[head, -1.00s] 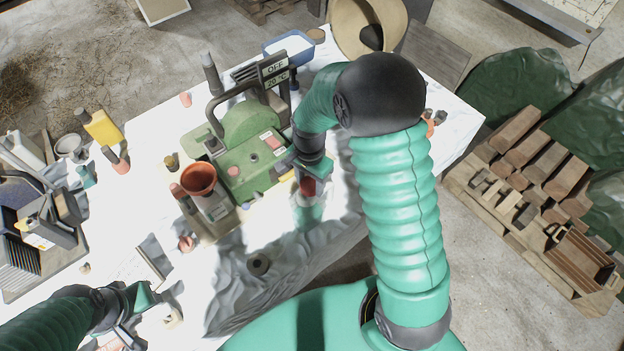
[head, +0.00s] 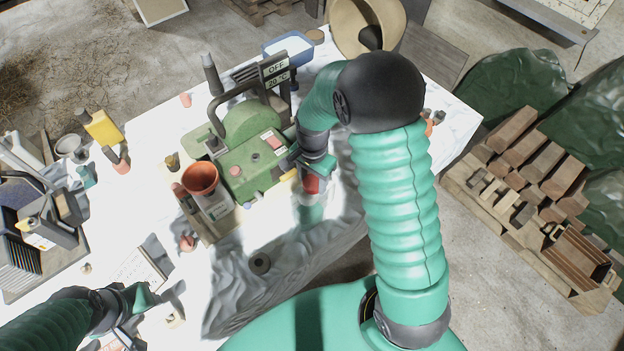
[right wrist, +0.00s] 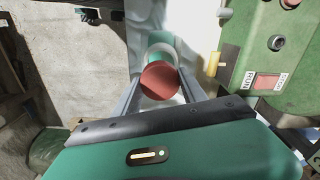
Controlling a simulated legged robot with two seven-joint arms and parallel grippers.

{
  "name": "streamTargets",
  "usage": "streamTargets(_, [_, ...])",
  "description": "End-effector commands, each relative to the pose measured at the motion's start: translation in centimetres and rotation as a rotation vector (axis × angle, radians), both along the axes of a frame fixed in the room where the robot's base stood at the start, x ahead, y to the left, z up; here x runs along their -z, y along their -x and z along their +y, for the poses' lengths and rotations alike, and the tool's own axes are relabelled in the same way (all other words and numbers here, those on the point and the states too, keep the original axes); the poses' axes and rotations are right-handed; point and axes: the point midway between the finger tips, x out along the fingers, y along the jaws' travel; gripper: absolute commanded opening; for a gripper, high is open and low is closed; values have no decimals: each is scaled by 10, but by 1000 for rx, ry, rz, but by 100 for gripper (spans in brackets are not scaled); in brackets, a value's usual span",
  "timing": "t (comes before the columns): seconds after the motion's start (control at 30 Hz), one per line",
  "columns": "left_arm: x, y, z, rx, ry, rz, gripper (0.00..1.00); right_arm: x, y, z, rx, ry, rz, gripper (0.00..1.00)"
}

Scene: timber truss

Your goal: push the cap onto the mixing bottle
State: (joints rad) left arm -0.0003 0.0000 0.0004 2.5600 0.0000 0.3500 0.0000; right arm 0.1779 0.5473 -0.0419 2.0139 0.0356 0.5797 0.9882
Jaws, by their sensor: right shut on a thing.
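My right gripper (right wrist: 160,88) is shut on a red cap (right wrist: 160,82), which sits between its two fingers in the right wrist view. In the head view the cap (head: 311,184) shows just below the right wrist, beside the green machine. A pale rim and teal body, seemingly the mixing bottle (right wrist: 158,41), show behind the cap in the right wrist view. The bottle is partly hidden by the cap; I cannot tell whether the cap is seated on it. My left gripper (head: 138,318) is low at the left in the head view, away from the bottle; its fingers are unclear.
The green machine (head: 250,160), with a display reading OFF, stands close beside the right gripper. A yellow bottle (head: 103,128) stands farther left.

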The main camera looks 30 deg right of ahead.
Motion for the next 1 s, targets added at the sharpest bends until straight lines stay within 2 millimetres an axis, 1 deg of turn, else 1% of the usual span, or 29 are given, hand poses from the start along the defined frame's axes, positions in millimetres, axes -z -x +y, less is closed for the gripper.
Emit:
streamTargets(0.23, [0,0,0,-1,0,0,36,1,0,-6,0,-3,0,8])
streamTargets(0.57, [3,0,0,-1,0,0,36,6,0,-7,1,-4,0,8])
streamTargets(0.6, [3,0,0,-1,0,0,36,6,0,-7,1,-4,0,50])
streamTargets(0.7, [2,0,0,0,0,0,36,5,0,-6,0,-3,0,63])
streamTargets(0.8, [2,0,0,0,0,0,36,5,0,-5,0,-2,1,74])
streamTargets(1.0, [2,0,0,-1,0,0,36,4,0,-4,0,-1,0,74])
